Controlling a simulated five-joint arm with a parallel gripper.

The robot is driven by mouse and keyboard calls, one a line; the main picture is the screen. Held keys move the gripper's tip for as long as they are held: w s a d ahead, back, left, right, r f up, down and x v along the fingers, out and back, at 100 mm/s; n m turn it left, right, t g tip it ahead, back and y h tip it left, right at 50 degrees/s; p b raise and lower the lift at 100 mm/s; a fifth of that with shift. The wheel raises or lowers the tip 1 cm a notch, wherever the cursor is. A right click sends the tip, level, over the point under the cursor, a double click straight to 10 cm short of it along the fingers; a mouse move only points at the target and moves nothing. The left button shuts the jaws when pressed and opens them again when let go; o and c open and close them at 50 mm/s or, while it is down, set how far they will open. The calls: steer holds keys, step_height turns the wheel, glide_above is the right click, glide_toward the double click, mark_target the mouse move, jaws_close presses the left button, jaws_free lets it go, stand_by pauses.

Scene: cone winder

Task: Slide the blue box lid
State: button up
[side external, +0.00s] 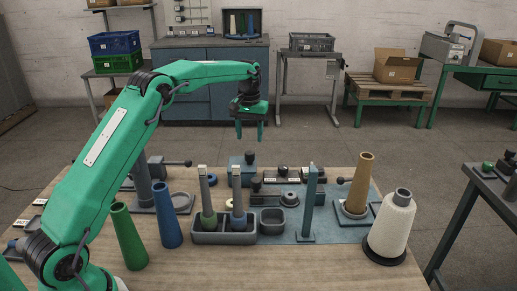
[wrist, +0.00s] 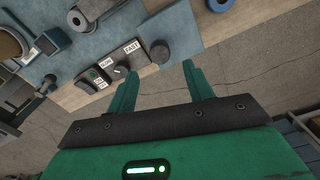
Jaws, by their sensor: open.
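A small blue box (side external: 241,174) with a dark knob (side external: 250,158) on it stands at the back of the blue mat in the side view. In the wrist view, what looks like the same blue box (wrist: 176,28) lies beyond my fingertips, with a round dark knob (wrist: 160,52) near its edge. I cannot make out a seam between lid and box. My gripper (side external: 250,133) points down, high and behind the box in the side view. In the wrist view its two green fingers (wrist: 161,70) are apart with nothing between them.
A blue post (side external: 308,205), a tan cone (side external: 359,182) and a white yarn cone (side external: 391,225) stand to the right. Green and blue cones (side external: 167,215) stand left. A switch panel (wrist: 118,68) lies beside the box.

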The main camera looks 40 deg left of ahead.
mark_target(249, 152)
steer(key=shift+f, duration=3.5)
steer(key=shift+c, duration=0.2)
jaws_close()
